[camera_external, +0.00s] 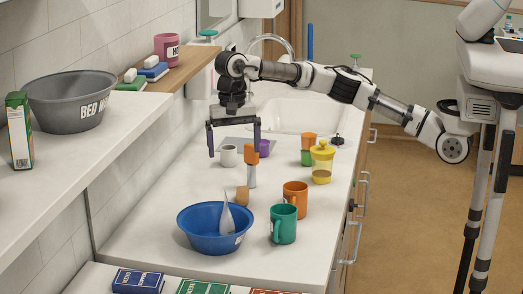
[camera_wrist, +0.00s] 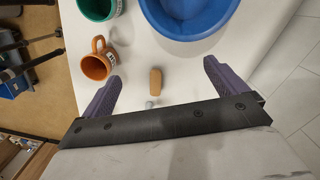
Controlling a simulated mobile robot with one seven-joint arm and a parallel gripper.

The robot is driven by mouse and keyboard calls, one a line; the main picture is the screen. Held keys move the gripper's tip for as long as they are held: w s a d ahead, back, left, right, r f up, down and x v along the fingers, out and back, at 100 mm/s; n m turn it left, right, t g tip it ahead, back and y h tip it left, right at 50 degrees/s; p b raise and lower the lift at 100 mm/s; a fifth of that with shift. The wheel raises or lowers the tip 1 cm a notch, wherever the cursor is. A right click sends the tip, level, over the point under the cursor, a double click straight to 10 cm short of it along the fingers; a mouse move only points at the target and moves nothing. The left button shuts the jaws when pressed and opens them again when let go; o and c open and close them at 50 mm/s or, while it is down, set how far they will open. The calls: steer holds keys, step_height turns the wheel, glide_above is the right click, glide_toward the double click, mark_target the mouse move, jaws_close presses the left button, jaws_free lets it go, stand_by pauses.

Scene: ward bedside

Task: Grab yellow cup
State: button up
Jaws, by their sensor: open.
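The yellow cup (camera_external: 321,164) stands upright on the counter, to the right of my gripper (camera_external: 234,153) in the external view. In the wrist view the fingers (camera_wrist: 162,70) are also spread, and the yellow cup does not show there. Gripper and cup are clearly apart.
An orange mug (camera_external: 295,197), a green mug (camera_external: 283,224) and a blue bowl (camera_external: 206,232) stand nearer the front. A sink (camera_external: 297,116) lies behind.

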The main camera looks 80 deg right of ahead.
steer(key=s+d+n+b, duration=0.1)
steer(key=s+d+b, duration=0.2)
steer(key=d, duration=1.1)
steer(key=n+b, duration=0.3)
steer(key=b, duration=0.3)
glide_above(323, 141)
steer(key=shift+w+a+f+h, duration=0.15)
steer(key=shift+f+h, duration=0.15)
steer(key=shift+f, duration=0.4)
steer(key=shift+s+f, duration=0.2)
steer(key=shift+f, duration=0.1)
step_height(323, 141, down, 8)
steer(key=shift+w+r, duration=0.1)
steer(key=shift+r, duration=0.05)
steer(key=shift+d+f+p, duration=0.15)
steer(key=shift+f+p, duration=0.15)
steer(key=shift+f, duration=1.05)
steer(key=shift+d+f+p, duration=0.1)
steer(key=shift+f+p, duration=0.2)
steer(key=shift+f, duration=1.05)
steer(key=shift+c, duration=0.5)
